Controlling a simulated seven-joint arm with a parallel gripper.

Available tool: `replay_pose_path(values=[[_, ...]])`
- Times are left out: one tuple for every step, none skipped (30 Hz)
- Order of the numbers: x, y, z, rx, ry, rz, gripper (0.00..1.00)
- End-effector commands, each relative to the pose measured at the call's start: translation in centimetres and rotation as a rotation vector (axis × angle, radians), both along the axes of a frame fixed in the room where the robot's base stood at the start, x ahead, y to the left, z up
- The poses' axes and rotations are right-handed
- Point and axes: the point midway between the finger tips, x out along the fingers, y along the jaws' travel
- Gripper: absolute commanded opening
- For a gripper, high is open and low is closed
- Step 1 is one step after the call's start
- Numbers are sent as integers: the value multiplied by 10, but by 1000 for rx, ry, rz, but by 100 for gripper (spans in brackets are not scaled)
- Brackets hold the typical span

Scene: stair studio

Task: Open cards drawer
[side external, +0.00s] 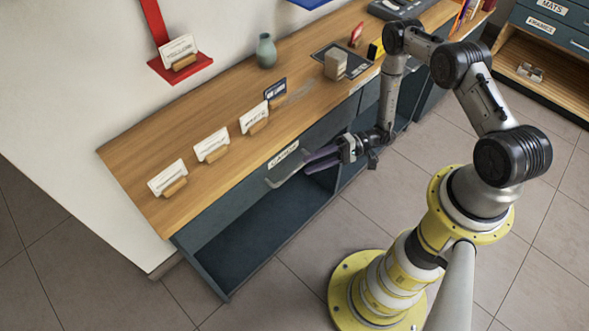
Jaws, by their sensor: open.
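The drawer with a white label (283,155), which seems to read CARDS, is in the dark blue-grey front of the wooden-topped counter. Its front looks flush with the counter. A grey bar handle (284,179) sticks out below the label. My gripper (318,161) is open, its purple-grey fingers pointing left at the right end of the handle. I cannot tell whether the fingers touch the handle or sit around it.
An open shelf (243,254) lies below the drawer. On the counter top (140,155) stand several card holders, a green vase (266,51) and a block on a dark mat (323,53). Another drawer cabinet (555,30) stands at top right. Tiled floor in front is clear around my base.

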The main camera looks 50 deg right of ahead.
Motion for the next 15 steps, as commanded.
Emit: replay_pose_path(values=[[2, 11, -1, 1, 2, 6, 45], [5, 16, -2, 1, 2, 6, 45], [8, 22, -2, 1, 1, 6, 45], [10, 26, -2, 1, 1, 5, 45], [11, 31, -2, 1, 1, 5, 45], [13, 35, -3, 0, 1, 4, 45], [15, 39, -3, 0, 1, 4, 45], [16, 42, -4, 1, 2, 4, 45], [17, 45, -4, 0, 2, 3, 45], [18, 48, -4, 0, 2, 3, 45], [19, 49, -4, 0, 2, 3, 45], [20, 51, -5, 0, 1, 1, 45], [21, 52, -5, 1, 1, 1, 45], [21, 53, -5, 1, 1, 1, 45], [21, 54, -5, 1, 1, 1, 45]])
